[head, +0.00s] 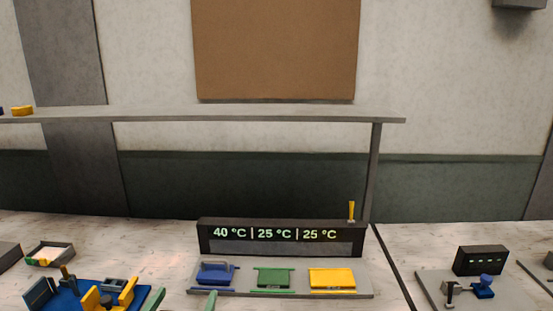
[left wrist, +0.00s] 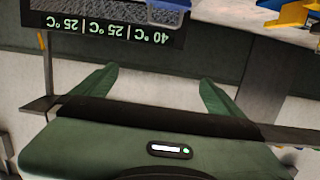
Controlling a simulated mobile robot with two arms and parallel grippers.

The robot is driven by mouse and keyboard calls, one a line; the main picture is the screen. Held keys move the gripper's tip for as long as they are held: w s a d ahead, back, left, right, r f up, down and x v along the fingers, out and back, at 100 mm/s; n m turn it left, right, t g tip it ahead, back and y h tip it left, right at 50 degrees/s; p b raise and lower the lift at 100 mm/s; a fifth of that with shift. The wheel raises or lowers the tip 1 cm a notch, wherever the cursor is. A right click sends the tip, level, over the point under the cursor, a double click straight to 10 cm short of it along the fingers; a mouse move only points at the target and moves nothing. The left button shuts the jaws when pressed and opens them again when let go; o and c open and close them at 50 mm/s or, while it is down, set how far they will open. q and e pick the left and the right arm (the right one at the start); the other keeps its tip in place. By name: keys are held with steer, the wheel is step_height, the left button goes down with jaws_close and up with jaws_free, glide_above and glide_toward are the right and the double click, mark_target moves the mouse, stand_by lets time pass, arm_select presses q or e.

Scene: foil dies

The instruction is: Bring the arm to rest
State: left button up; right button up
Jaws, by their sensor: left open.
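My left gripper (head: 183,301) shows only as two green fingertips at the bottom edge of the head view, left of the middle. The fingertips are spread apart. In the left wrist view the same gripper (left wrist: 158,76) has its two green fingers wide apart, with nothing visible between them. The rest of my left arm is out of the head view. My right gripper is in neither view.
A grey base (head: 330,294) holds blue (head: 215,275), green (head: 276,278) and yellow (head: 332,278) blocks before a display (head: 281,238) reading 40, 25 and 25 °C. A blue fixture (head: 70,301) stands left. A small device (head: 481,261) stands right. A shelf (head: 250,114) spans behind.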

arm_select(q)
steer(key=s+f+m+g, duration=0.1)
steer(key=s+f+g, duration=0.65)
steer(key=s, duration=0.75)
steer(key=s+f+m+g, duration=0.1)
steer(key=s+f+g, duration=0.4)
steer(key=s+f, duration=0.85)
steer(key=s+f+g+b, duration=0.1)
steer(key=s+f+b, duration=0.15)
steer(key=f, duration=1.25)
steer(key=s+f+g+b, duration=0.1)
steer(key=f+b, duration=0.2)
steer(key=f, duration=1.3)
steer(key=s+a+f+b, duration=0.3)
steer(key=s+f+b, duration=0.1)
steer(key=s+f, duration=1.2)
step_height(320, 180, down, 2)
steer(key=shift+s+f+g+y, duration=0.25)
steer(key=shift+s+g+y, duration=0.05)
steer(key=shift+s+g, duration=0.05)
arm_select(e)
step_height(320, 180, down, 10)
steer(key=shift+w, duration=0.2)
arm_select(q)
steer(key=shift+a, duration=0.1)
